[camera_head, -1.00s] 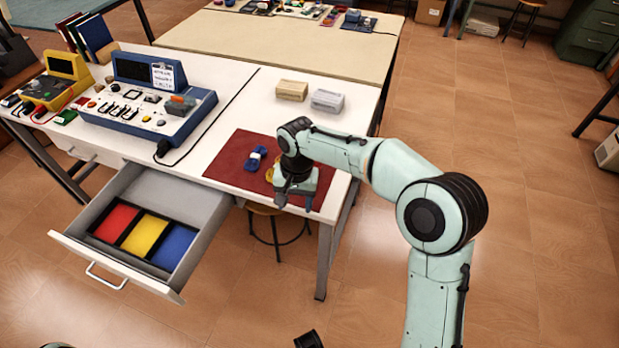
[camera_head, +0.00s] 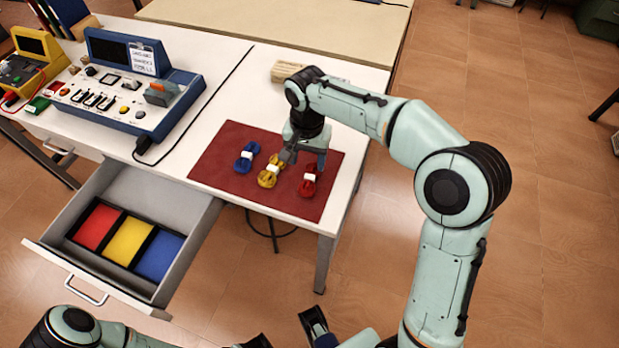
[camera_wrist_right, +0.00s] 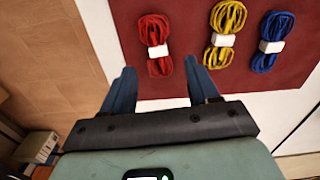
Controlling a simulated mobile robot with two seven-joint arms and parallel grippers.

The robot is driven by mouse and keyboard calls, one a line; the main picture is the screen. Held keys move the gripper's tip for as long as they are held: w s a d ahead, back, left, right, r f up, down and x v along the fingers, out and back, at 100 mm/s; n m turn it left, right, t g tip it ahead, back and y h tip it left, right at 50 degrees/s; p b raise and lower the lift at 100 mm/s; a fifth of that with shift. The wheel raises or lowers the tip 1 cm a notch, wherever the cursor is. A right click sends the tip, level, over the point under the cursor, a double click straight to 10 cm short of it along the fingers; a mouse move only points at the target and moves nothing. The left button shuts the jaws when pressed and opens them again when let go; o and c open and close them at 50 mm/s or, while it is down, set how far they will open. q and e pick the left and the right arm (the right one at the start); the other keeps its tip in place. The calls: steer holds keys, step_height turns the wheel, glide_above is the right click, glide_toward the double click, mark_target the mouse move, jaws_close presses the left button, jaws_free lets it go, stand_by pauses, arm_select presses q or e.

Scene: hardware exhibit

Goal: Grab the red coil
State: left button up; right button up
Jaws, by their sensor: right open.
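The red coil (camera_head: 309,181) lies on a dark red mat (camera_head: 225,180) near the table's right front corner, with a white band around its middle. My right gripper (camera_head: 305,160) is open and empty above the mat, just behind the red coil. In the right wrist view, the red coil (camera_wrist_right: 156,45) lies ahead of the open fingertips (camera_wrist_right: 160,68), roughly centred between them and not gripped. Part of what seems to be my left gripper (camera_head: 316,325) shows at the bottom edge; its jaws are unclear.
A yellow coil (camera_head: 270,171) and a blue coil (camera_head: 246,157) lie left of the red one. An open drawer (camera_head: 190,215) holds a tray with red, yellow and blue compartments. A blue instrument panel (camera_head: 140,85) stands at left; a beige block (camera_head: 285,71) lies behind my arm.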

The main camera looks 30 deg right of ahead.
mark_target(310, 177)
steer(key=f, duration=0.5)
steer(key=f+b, duration=0.1)
steer(key=f, duration=0.1)
steer(key=shift+d+f, duration=0.15)
steer(key=shift+d, duration=0.1)
jaws_close()
